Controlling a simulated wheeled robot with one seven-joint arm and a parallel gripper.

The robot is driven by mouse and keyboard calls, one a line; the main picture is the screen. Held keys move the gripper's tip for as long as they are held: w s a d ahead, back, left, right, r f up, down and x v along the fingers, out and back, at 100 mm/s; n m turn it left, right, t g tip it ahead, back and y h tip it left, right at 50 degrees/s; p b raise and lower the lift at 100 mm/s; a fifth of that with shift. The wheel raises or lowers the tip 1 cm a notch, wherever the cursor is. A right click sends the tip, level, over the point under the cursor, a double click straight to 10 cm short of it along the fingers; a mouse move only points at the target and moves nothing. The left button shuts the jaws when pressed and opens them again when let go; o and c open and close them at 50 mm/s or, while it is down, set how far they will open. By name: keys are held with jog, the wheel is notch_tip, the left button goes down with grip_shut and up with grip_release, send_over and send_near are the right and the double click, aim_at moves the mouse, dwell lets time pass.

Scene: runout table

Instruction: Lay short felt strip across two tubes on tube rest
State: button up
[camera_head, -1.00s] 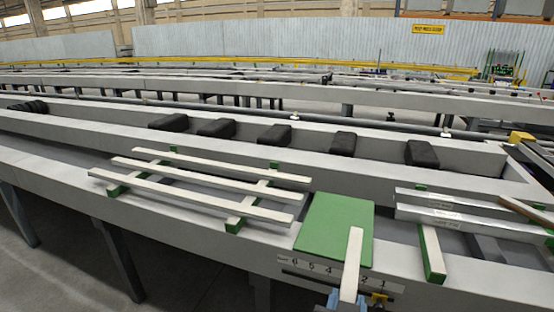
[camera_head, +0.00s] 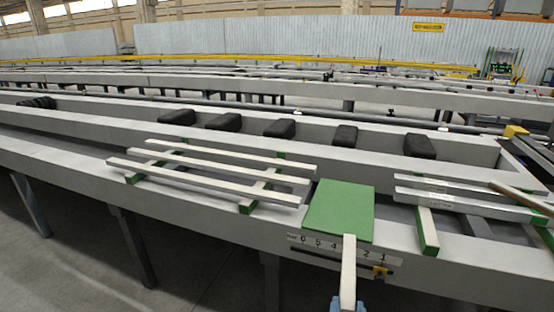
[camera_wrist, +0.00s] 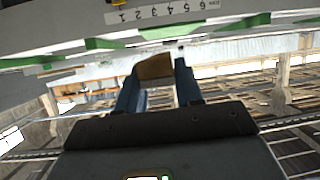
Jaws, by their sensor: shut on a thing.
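My gripper (camera_head: 348,304) is at the bottom edge of the head view, shut on a short pale strip (camera_head: 348,268). The strip points away from me, its far end appearing at the front edge of a green pad. In the wrist view my gripper (camera_wrist: 157,74) has two blue fingers with the strip's brown face (camera_wrist: 154,67) between them. To the right, two silver tubes, a rear one (camera_head: 450,186) and a front one (camera_head: 460,206), lie on the tube rest, whose pale-topped green bar (camera_head: 427,232) sticks out in front. My gripper is left of and nearer than these tubes.
The green pad (camera_head: 338,210) lies on the table, with a numbered label (camera_head: 315,244) below its front edge. Three pale bars (camera_head: 205,182) lie on green supports at left. A brown strip (camera_head: 520,197) crosses the silver tubes' right end. Several black blocks (camera_head: 278,128) sit behind.

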jog(key=s+d+f+n+y, duration=0.1)
jog(key=d+f, duration=0.3)
jog(key=f, duration=0.3)
jog(key=s+d+f+n+y, duration=0.1)
jog(key=s+d+f+y, duration=0.1)
jog(key=d+f, duration=0.3)
notch_tip(320, 180, down, 3)
jog(key=shift+n+t+y, duration=0.3)
jog(key=shift+n+t, duration=0.1)
